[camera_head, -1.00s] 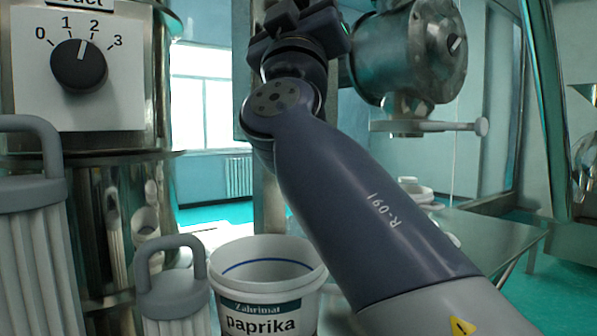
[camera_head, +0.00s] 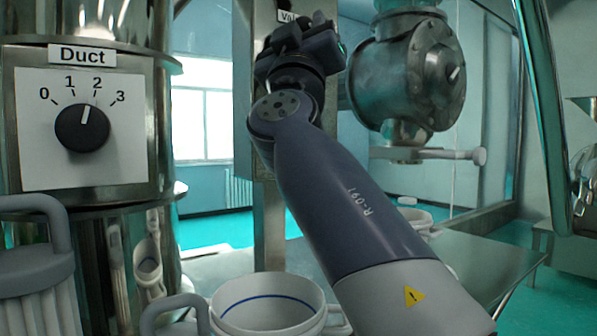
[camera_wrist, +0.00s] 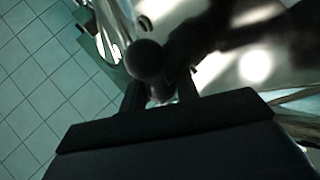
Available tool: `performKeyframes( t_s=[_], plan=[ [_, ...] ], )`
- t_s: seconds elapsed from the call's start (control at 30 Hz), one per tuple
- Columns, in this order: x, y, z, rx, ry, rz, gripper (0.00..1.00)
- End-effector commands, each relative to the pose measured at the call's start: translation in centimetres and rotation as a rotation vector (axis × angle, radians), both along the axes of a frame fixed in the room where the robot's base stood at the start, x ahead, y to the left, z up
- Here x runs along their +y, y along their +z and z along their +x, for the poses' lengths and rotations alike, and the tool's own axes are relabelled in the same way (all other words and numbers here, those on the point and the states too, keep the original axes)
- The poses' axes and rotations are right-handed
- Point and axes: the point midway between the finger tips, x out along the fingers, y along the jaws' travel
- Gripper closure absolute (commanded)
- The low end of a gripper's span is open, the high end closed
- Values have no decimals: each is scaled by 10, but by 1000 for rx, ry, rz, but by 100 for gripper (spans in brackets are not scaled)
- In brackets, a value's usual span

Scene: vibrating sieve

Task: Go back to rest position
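My arm rises from the lower right in the head view, with my gripper (camera_head: 300,42) at its upper end, folded up in front of a metal post. The gripper's fingertips are hard to make out there. In the wrist view my gripper (camera_wrist: 161,90) shows two dark fingers with a bright gap between them, so it looks open. A dark round knob (camera_wrist: 146,60) shows at the left finger. I cannot tell whether it touches the finger. I see nothing clearly held.
A Duct dial panel (camera_head: 83,125) on a metal cylinder stands at left, its pointer near 2. A white bucket (camera_head: 268,303) and a ribbed grey filter (camera_head: 38,275) stand in front. A round metal valve housing (camera_head: 410,75) is right of my gripper. Tiled floor (camera_wrist: 40,90) shows in the wrist view.

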Motion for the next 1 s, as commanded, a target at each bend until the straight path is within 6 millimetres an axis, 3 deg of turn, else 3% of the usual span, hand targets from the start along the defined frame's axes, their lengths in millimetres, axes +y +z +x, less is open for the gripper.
performKeyframes(
  t_s=[1.0],
  plan=[
    [-4,7,2,188,1,278,70]
  ],
)
